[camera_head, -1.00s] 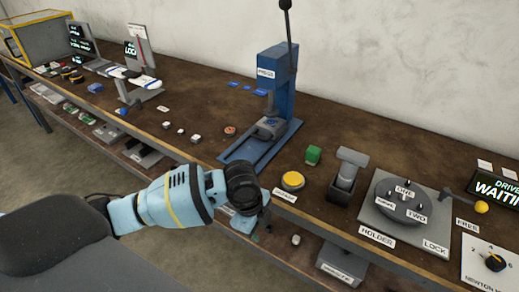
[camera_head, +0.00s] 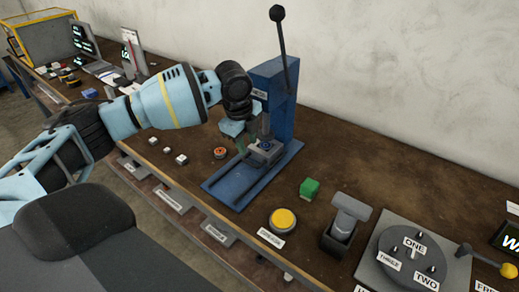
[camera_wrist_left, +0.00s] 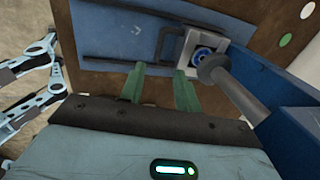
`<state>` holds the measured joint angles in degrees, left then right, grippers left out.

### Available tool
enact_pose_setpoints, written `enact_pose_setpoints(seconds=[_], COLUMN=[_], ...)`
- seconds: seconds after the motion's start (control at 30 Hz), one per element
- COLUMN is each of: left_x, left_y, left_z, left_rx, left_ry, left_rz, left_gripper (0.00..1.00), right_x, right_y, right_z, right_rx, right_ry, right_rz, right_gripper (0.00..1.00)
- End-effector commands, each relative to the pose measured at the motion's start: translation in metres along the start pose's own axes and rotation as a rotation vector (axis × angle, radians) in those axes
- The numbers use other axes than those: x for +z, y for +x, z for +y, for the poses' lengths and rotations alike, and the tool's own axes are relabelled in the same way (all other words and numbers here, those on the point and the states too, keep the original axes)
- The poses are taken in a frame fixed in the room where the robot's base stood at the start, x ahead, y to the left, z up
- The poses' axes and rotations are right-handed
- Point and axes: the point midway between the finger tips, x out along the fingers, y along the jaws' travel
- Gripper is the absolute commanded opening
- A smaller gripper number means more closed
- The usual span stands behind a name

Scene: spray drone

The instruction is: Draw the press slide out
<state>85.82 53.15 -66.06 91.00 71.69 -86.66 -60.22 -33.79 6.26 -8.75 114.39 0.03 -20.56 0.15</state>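The blue press (camera_head: 283,100) stands on the bench with its long dark lever up. Its slide, a grey block with a blue round piece (camera_head: 265,151), sits at the back of the blue base plate (camera_head: 228,188), under the ram. In the left wrist view the slide (camera_wrist_left: 188,62) shows beside the ram, with a dark handle bar (camera_wrist_left: 160,44) on its near side. My left gripper (camera_head: 246,141) is low beside the slide. Its two green fingers (camera_wrist_left: 161,78) are apart, close to the handle; I cannot tell whether they touch it. My right gripper is not visible.
A green cube (camera_head: 309,188), a yellow button (camera_head: 283,220) and a grey stand (camera_head: 344,222) are right of the press. An orange-topped button (camera_head: 220,152) and small white blocks (camera_head: 168,149) are left of it. The front of the base plate is clear.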

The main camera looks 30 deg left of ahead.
Motion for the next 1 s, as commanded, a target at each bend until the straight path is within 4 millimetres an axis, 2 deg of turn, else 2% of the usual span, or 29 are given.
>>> enact_pose_setpoints(seconds=[0.23,0.43,0.7,1.0], left_x=[0.0,0.0,0.0,0.0], left_y=[0.004,0.028,0.066,0.078], left_z=[0.0,0.001,0.001,0.0], left_rx=[0.001,0.003,0.002,-0.001], left_ry=[-0.001,-0.001,0.0,0.0], left_rz=[0.0,0.0,0.0,0.0], left_gripper=[0.33,0.33,0.33,0.33], right_x=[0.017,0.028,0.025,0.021], right_y=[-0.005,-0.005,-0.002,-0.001], right_z=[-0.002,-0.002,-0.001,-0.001], right_rx=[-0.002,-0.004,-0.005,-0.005], right_ry=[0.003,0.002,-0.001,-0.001], right_rz=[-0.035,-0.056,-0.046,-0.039], right_gripper=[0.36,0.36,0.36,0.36])
